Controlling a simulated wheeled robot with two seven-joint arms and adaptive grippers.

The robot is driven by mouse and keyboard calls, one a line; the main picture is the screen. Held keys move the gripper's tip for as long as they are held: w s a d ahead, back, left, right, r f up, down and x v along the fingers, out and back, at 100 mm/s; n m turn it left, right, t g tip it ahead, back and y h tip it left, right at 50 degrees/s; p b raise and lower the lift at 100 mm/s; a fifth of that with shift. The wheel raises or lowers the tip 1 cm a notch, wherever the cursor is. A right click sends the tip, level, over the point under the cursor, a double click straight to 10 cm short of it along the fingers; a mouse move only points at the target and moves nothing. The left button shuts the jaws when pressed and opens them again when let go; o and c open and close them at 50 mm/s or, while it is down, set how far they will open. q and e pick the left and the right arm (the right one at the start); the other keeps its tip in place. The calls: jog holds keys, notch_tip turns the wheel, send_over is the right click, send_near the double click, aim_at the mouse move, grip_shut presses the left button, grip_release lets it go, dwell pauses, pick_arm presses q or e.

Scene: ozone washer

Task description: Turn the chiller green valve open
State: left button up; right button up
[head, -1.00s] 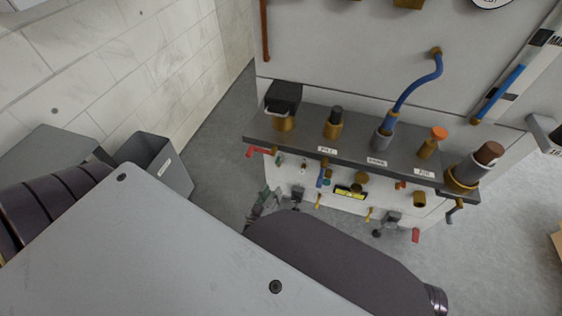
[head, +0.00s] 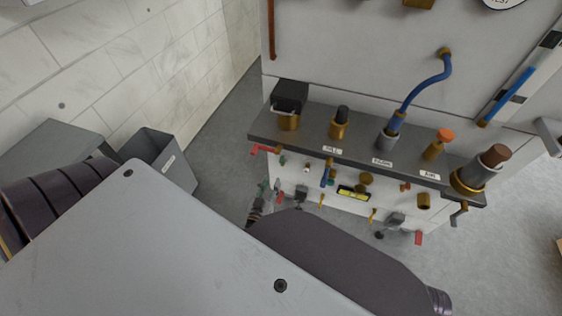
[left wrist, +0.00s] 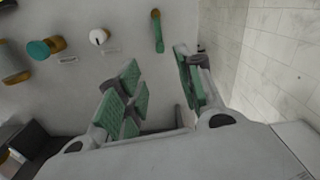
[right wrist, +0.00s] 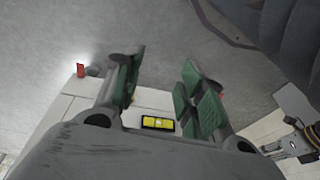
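A small green lever handle (left wrist: 158,38) on a brass stem sticks out from the white panel in the left wrist view, at the upper middle. A round teal knob (left wrist: 40,50) is farther left on the same panel. My left gripper (left wrist: 158,85) is open, and the handle is beyond and above the gap between its fingers, apart from them. My right gripper (right wrist: 160,75) is open and empty in the right wrist view.
A dark shelf (head: 355,152) with pipe fittings juts out above the lower panel. A red handle (head: 264,149) sticks out at its left end. A grey bin (head: 160,160) stands by the tiled wall (head: 110,60). Grey floor lies between the bin and the machine.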

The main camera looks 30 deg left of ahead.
aim_at(281, 160)
pick_arm(q)
jog(key=b+x, duration=0.3)
jog(key=x, duration=0.8)
jog(key=shift+w, duration=0.35)
jog(key=shift+w+a, duration=0.15)
jog(key=shift+w, duration=0.3)
pick_arm(e)
jog(key=shift+t, duration=0.5)
jog(key=r, duration=0.4)
jog(key=shift+a+r, duration=0.25)
jog(key=shift+a, duration=0.1)
jog(key=shift+s+f, duration=0.1)
jog(key=shift+s, duration=0.05)
pick_arm(q)
grip_shut()
pick_arm(e)
jog(key=shift+w+a+r, duration=0.1)
jog(key=shift+w+r, duration=0.15)
jog(key=shift+w, duration=0.2)
